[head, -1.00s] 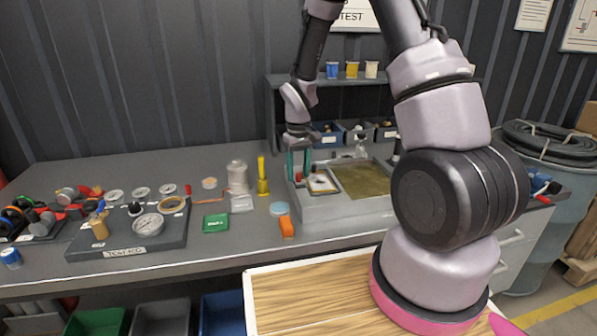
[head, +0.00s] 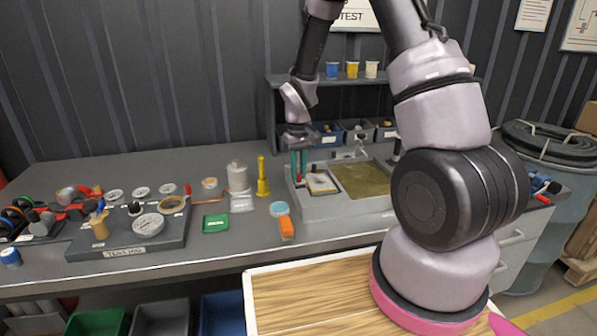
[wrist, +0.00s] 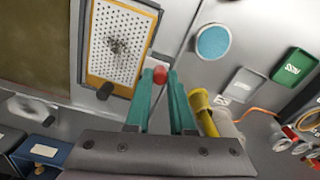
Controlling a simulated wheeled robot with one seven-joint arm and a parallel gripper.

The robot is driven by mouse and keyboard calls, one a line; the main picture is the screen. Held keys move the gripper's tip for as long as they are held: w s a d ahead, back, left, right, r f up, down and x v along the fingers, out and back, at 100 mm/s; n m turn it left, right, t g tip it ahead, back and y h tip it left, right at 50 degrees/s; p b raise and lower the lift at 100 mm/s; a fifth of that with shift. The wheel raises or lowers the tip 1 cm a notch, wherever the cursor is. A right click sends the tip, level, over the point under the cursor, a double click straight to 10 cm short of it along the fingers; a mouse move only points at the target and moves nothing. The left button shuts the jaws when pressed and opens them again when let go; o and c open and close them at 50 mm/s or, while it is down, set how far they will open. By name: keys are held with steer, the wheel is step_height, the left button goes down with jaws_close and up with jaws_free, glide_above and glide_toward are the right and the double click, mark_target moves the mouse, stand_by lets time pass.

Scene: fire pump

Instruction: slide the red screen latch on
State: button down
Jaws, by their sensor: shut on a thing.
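The red screen latch (wrist: 161,72) is a small red knob beside the edge of a perforated white screen (wrist: 118,44) in a yellow frame. My gripper (wrist: 160,76) has its green fingers closed around the latch, with the latch between the fingertips. In the head view my gripper (head: 299,174) points down at the left end of the grey basin (head: 335,210), and the screen (head: 321,184) lies just right of the fingers. The fingers hide part of the latch there, and I cannot tell its position along its travel.
A shelf (head: 375,77) with cups and bins is behind.

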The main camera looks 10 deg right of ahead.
mark_target(305, 181)
stand_by(0.8)
steer(key=shift+d, duration=1.05)
steer(key=c, duration=0.8)
jaws_free()
steer(key=shift+o, duration=0.2)
steer(key=shift+r, duration=0.1)
step_height(305, 181, up, 11)
steer(key=shift+f, duration=0.2)
steer(key=shift+r, duration=0.15)
